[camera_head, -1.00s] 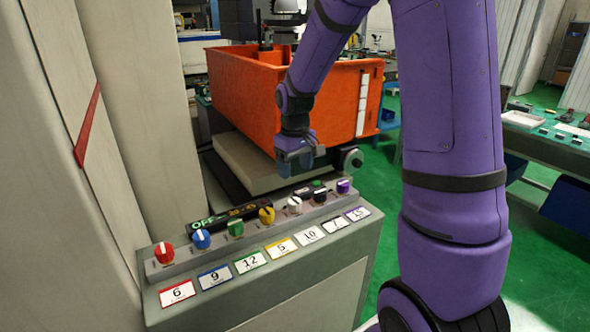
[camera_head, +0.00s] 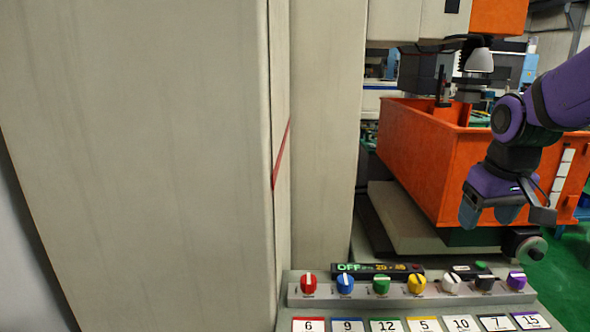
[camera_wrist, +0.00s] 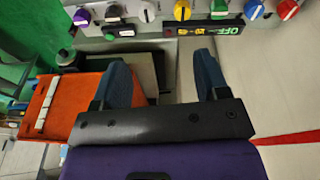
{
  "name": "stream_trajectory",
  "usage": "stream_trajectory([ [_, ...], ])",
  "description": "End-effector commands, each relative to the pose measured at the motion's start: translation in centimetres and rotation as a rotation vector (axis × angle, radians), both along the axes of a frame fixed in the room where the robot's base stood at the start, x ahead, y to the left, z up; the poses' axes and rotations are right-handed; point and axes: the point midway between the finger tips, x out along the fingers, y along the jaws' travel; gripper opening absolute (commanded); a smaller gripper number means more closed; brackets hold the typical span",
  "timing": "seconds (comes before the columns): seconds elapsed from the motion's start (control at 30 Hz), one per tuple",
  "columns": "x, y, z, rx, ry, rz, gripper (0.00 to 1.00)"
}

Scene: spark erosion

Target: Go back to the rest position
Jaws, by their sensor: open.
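My gripper (camera_head: 489,214) is at the right of the head view, in front of the orange tank and above the right end of the control panel. Its two blue-grey fingers point down and stand apart, with nothing between them. In the wrist view my gripper (camera_wrist: 163,72) also shows open and empty, with a gap to the row of knobs. The panel (camera_head: 425,299) carries several coloured knobs, among them a red knob (camera_head: 309,283) at the left and a purple knob (camera_head: 516,280) at the right. A small display (camera_head: 378,268) reads OFF.
The orange tank (camera_head: 418,160) stands behind my gripper on a pale base (camera_head: 400,220). A tall beige cabinet (camera_head: 150,130) fills the left. A machine head (camera_head: 480,60) hangs over the tank. A handwheel (camera_head: 530,247) sits below my gripper. Green floor shows at the far right.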

Motion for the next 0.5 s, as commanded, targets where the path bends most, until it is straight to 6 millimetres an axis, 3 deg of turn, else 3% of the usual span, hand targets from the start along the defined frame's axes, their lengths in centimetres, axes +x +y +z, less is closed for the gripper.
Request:
stream_trajectory([
  [0.2,-5.3,1.6,3.4,0.008,-0.095,-0.022,0.68],
  [0.5,-12.3,3.1,5.6,0.039,-0.21,-0.051,0.68],
])
